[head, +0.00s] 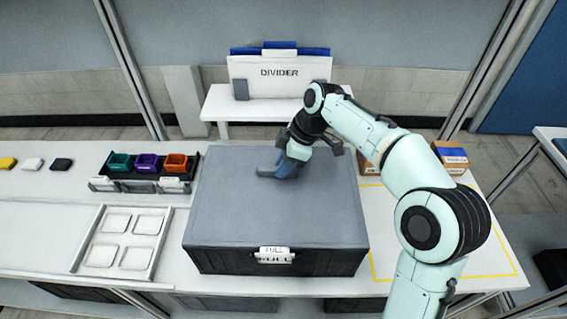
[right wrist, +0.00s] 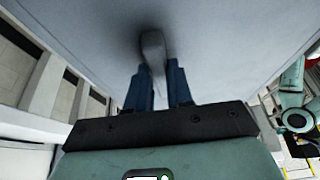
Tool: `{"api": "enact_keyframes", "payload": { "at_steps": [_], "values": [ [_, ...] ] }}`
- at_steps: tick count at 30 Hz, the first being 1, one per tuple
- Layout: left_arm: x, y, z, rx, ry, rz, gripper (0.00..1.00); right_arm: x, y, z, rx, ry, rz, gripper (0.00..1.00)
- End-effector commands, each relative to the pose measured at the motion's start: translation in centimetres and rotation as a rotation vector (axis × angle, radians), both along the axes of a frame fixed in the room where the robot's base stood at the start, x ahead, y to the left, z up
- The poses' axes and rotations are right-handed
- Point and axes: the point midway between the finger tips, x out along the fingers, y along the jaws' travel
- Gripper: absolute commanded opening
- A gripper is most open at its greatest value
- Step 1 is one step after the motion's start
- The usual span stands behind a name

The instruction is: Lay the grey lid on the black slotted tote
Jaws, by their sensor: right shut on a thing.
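The grey lid (head: 270,215) is a large flat panel covering the top of the black slotted tote (head: 220,262). Its edges look lined up with the tote's walls; I cannot tell whether it touches the rim all round. My right gripper (head: 285,168) is over the far middle of the lid, its blue fingers shut on the lid's handle. In the right wrist view the handle (right wrist: 153,48) stands between the two blue fingers of the right gripper (right wrist: 153,78), with the lid (right wrist: 90,35) filling the space beyond. The tote's inside is hidden. My left gripper is not in view.
A "FULL" label (head: 275,255) is on the tote's front. At left are a tray of teal, purple and orange bins (head: 147,186) and a white four-pocket tray (head: 100,270). Cardboard boxes (head: 450,157) stand right. A divider board (head: 280,85) stands behind. Yellow-taped table space (head: 490,255) is free.

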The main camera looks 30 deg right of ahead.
Motion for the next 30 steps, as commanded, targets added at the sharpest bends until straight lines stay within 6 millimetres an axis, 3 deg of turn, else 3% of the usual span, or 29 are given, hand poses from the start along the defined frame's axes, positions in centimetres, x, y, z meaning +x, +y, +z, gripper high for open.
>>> {"api": "enact_keyframes", "payload": {
  "at_steps": [8,9,12,23,30],
  "values": [
    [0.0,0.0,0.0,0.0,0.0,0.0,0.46,0.0,0.0,0.0,0.0,-0.001,0.0,0.0],
    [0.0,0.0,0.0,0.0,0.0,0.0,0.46,0.0,0.0,0.0,0.0,-0.001,0.0,0.24],
    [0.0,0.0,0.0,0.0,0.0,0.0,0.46,0.0,0.0,0.0,0.0,-0.001,0.0,0.51],
    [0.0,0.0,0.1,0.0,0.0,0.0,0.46,-0.1,-0.2,0.4,0.0,-0.001,0.0,0.51],
    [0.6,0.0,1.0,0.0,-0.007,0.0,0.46,-0.8,-1.6,4.5,-0.001,-0.006,-0.002,0.51]
  ]
}}
